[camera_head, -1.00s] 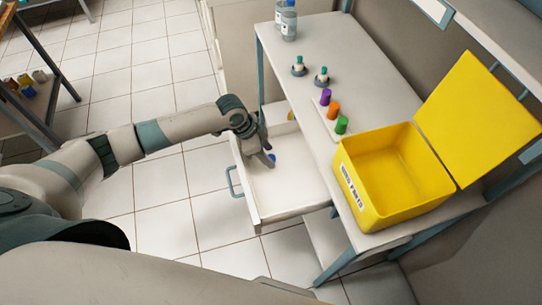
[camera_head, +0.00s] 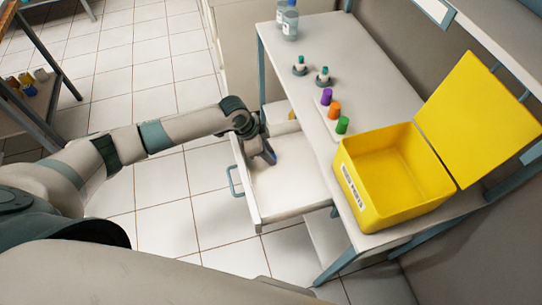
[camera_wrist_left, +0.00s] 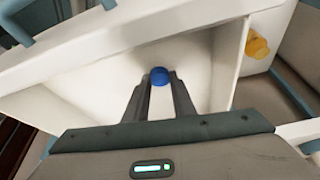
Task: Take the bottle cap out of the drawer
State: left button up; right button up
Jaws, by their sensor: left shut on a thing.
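The blue bottle cap (camera_wrist_left: 159,76) is between the fingertips of my left gripper (camera_wrist_left: 160,86) in the left wrist view. In the head view only a small bit of the blue cap (camera_head: 274,155) shows beside the fingers. My left gripper (camera_head: 270,157) is shut on the cap, inside or just over the open drawer. I cannot tell whether the cap is clear of the drawer floor. The white drawer (camera_head: 290,193) is pulled out under the table and has a blue-grey handle (camera_head: 233,181). My right gripper is not in view.
A yellow bin (camera_head: 366,190) with its lid up stands on the table. Purple, orange and green caps sit on a white strip beside it. Two small bottles (camera_head: 323,76) and larger bottles stand further back. A yellow object (camera_wrist_left: 257,45) lies beyond the drawer wall.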

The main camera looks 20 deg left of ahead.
pick_arm(q)
jog(key=shift+r, duration=0.15)
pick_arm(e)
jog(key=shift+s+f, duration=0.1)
